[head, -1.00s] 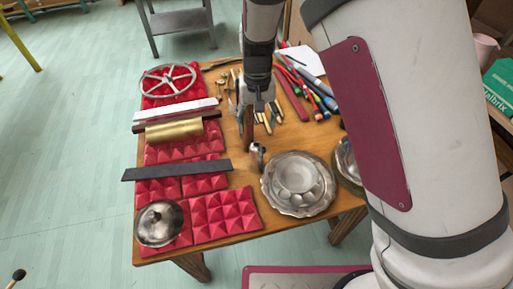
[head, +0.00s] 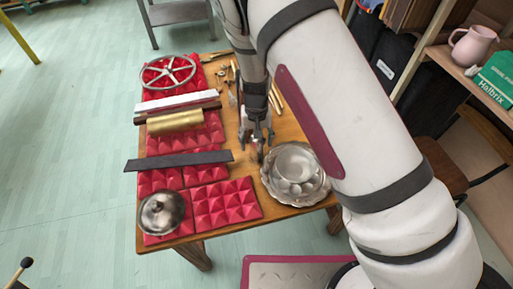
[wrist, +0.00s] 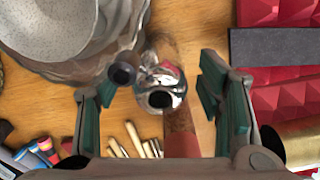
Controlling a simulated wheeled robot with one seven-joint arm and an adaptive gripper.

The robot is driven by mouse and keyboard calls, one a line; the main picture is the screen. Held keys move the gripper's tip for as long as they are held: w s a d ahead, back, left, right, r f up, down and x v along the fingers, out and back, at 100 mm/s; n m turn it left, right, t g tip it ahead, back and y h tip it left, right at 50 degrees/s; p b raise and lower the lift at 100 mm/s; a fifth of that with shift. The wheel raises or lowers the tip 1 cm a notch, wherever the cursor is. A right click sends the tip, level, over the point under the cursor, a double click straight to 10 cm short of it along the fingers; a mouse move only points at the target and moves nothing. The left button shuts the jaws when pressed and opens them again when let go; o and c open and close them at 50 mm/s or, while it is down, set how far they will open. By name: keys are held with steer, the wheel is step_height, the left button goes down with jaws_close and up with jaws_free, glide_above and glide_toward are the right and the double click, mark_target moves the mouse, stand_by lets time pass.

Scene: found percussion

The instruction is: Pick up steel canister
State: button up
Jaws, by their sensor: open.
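A silver scalloped dish (head: 318,190) with a bowl in it stands right of my gripper. A dark flat bar (head: 180,161) lies across the foam behind the vessel. A brass cylinder (head: 175,121) and a spoked wheel (head: 168,71) lie farther back.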

steer(key=shift+f, duration=0.65)
steer(key=c, duration=1.3)
steer(key=shift+o, duration=0.2)
steer(key=shift+r, duration=0.1)
